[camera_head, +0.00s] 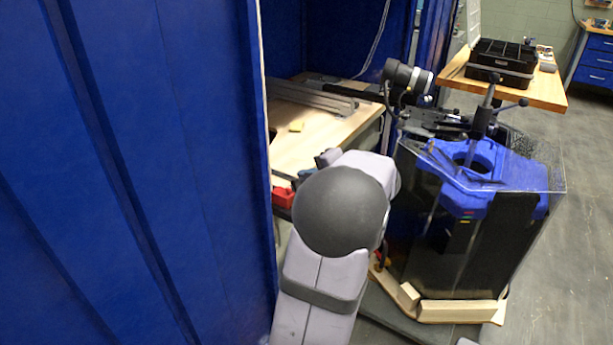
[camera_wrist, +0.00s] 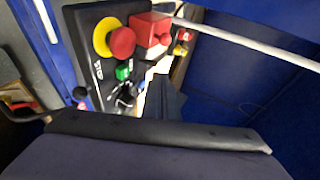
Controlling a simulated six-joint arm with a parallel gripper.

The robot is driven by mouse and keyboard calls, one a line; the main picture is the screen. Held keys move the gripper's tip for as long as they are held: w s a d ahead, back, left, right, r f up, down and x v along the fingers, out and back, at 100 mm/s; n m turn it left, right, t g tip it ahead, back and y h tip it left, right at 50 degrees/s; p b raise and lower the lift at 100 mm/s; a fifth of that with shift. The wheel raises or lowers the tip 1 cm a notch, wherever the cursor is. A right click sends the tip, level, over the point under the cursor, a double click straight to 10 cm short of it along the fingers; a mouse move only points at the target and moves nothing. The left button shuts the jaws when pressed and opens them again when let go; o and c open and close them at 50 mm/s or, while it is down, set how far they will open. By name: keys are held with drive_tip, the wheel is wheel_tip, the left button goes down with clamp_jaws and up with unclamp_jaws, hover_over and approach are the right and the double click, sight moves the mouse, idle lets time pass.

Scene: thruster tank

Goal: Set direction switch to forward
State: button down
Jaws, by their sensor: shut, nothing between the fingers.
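In the wrist view, a dark control panel (camera_wrist: 93,52) stands tilted at the upper left. It carries a red stop button on a yellow ring (camera_wrist: 121,42), a green button (camera_wrist: 123,72) and a small black switch (camera_wrist: 126,97) below that. I cannot read which way the switch points. My gripper (camera_wrist: 158,132) shows as a wide grey body with a black front edge across the bottom. It is shut and empty, below the switch in the picture; I cannot tell whether they touch. In the head view, my arm hides the gripper and the panel.
A red box (camera_wrist: 150,33) sits beside the stop button. In the head view, a blue wall (camera_head: 130,170) fills the left. A wooden bench (camera_head: 310,135) lies behind my arm, and a clear-covered tank with blue parts (camera_head: 470,210) stands to the right.

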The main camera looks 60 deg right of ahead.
drive_tip(key=shift+s+d+r, duration=0.2)
drive_tip(key=shift+s+r, duration=0.1)
drive_tip(key=s+r, duration=0.1)
drive_tip(key=s+d+r+p, duration=0.1)
drive_tip(key=shift+s+d+r, duration=0.1)
drive_tip(key=shift+s+d, duration=0.05)
drive_tip(key=shift+s, duration=0.25)
drive_tip(key=r+v, duration=0.1)
drive_tip(key=v, duration=0.8)
drive_tip(key=shift+w, duration=0.4)
drive_tip(key=shift+r, duration=0.1)
